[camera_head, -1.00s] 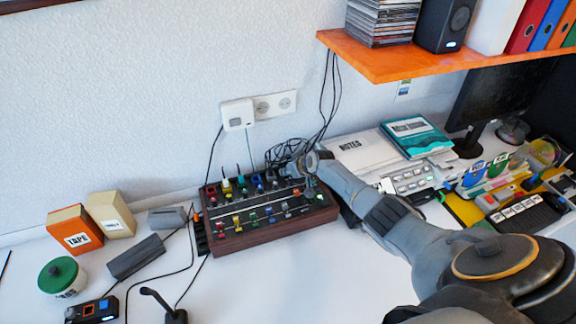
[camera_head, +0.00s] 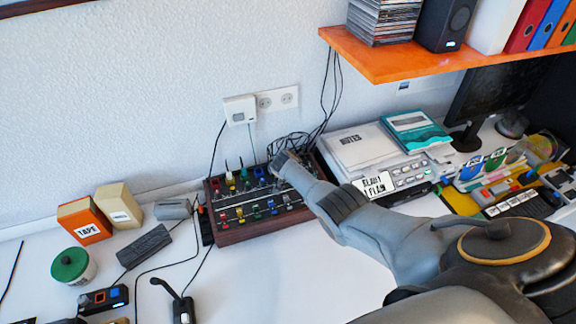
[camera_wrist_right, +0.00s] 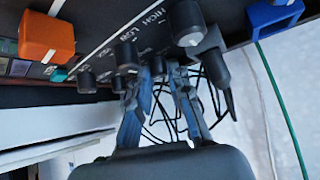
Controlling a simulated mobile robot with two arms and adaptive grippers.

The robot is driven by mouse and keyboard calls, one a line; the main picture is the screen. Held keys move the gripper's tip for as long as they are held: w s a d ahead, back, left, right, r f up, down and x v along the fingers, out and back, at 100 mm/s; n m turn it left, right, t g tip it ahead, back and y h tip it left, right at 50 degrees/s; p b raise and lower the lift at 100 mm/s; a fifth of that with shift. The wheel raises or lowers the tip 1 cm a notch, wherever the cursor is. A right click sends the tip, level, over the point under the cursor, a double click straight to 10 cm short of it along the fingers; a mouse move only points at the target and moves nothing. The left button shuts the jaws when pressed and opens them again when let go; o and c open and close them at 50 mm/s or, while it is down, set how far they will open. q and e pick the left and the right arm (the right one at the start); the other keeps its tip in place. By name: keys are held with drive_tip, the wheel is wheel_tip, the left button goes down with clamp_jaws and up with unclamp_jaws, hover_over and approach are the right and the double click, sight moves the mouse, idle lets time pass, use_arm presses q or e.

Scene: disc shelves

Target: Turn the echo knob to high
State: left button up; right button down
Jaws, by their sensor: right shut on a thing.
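The mixer box (camera_head: 262,232) with coloured knobs and a wooden edge sits on the desk, and its panel (camera_wrist_right: 97,35) fills the upper left of the right wrist view. My right gripper (camera_wrist_right: 167,75) is at the panel, beside the printed words LOW and HIGH. Its blue-grey fingers are shut on a small dark knob (camera_wrist_right: 157,65), mostly hidden between them. No echo label is readable. In the head view my right wrist covers the mixer's back right part. My left gripper is out of view.
An orange knob (camera_wrist_right: 46,36) and a blue knob (camera_wrist_right: 274,14) flank the gripper. Black cables (camera_head: 290,143) lie behind the mixer. A keypad device (camera_head: 408,174) and a white NOTES box (camera_head: 358,148) stand to the right.

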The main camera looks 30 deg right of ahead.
drive_tip(key=shift+a+f+m+g+h+b, duration=0.15)
drive_tip(key=shift+m+g+h+b, duration=0.4)
drive_tip(key=shift+m+b, duration=0.55)
drive_tip(key=c, duration=1.5)
unclamp_jaws()
drive_tip(key=v, duration=1.2)
drive_tip(key=shift+a+f, duration=0.1)
